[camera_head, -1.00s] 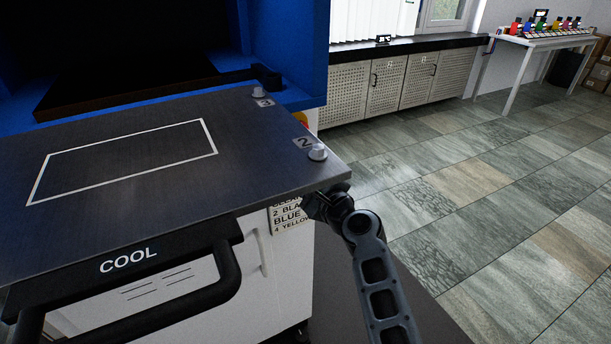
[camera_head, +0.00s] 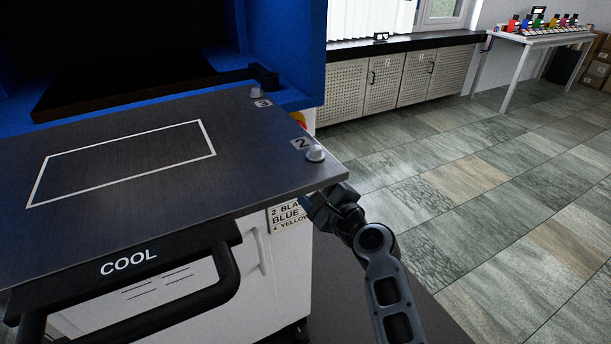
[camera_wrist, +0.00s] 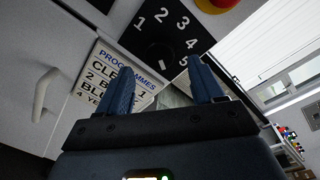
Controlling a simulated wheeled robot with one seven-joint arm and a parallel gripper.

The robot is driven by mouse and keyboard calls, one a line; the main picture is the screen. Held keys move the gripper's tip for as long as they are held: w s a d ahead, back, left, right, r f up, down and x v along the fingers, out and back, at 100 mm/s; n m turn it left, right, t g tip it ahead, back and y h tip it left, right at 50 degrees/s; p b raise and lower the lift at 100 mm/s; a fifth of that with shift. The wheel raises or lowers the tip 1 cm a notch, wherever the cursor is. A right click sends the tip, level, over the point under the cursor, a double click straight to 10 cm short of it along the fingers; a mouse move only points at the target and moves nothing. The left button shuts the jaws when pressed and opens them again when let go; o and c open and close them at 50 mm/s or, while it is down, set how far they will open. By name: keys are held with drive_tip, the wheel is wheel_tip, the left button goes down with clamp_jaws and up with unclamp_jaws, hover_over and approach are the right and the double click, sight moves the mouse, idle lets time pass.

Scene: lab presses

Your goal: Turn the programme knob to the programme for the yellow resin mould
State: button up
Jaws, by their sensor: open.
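The programme knob (camera_wrist: 158,54) is a dark round knob on a black panel in the wrist view, with white numbers from 1 to 5 around its upper and right side. Its setting is too dark to tell. The programme card (camera_wrist: 112,79) beside it lists CLEAR 1, 2 BLACK, BLUE and 4 YELLOW, partly covered by a finger; it also shows in the head view (camera_head: 287,216). My gripper (camera_wrist: 160,64) is open, its two blue fingers pointing towards the panel with the knob between and beyond the tips. I cannot tell whether they touch it. In the head view the knob is hidden.
A red emergency button (camera_wrist: 214,3) on yellow sits above the panel. The press's metal shelf (camera_head: 130,150) overhangs to the left, with a black COOL handle (camera_head: 215,285) in front. A white door handle (camera_wrist: 45,92) juts out left of the card. Tiled floor is clear at right.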

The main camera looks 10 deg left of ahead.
drive_tip(key=shift+v, duration=1.95)
drive_tip(key=shift+f, duration=0.1)
drive_tip(key=s+d+f+n+h, duration=0.35)
drive_tip(key=s+d+f, duration=0.25)
drive_tip(key=s+d, duration=0.5)
drive_tip(key=s+d+f+n+h, duration=0.35)
drive_tip(key=s+d+f, duration=0.35)
drive_tip(key=s, duration=0.6)
drive_tip(key=s+d+r+n+h, duration=0.1)
drive_tip(key=s+d+r+n, duration=0.2)
drive_tip(key=s, duration=0.5)
drive_tip(key=s+d+r+n+h, duration=0.1)
drive_tip(key=s+d+r+n, duration=0.2)
drive_tip(key=s, duration=0.5)
drive_tip(key=s+r+n+h, duration=0.1)
drive_tip(key=s+r+n, duration=0.4)
drive_tip(key=s+r, duration=0.5)
drive_tip(key=shift+s+a+r+n+t, duration=0.2)
drive_tip(key=shift+s+r+n+t, duration=0.15)
drive_tip(key=shift+s, duration=0.2)
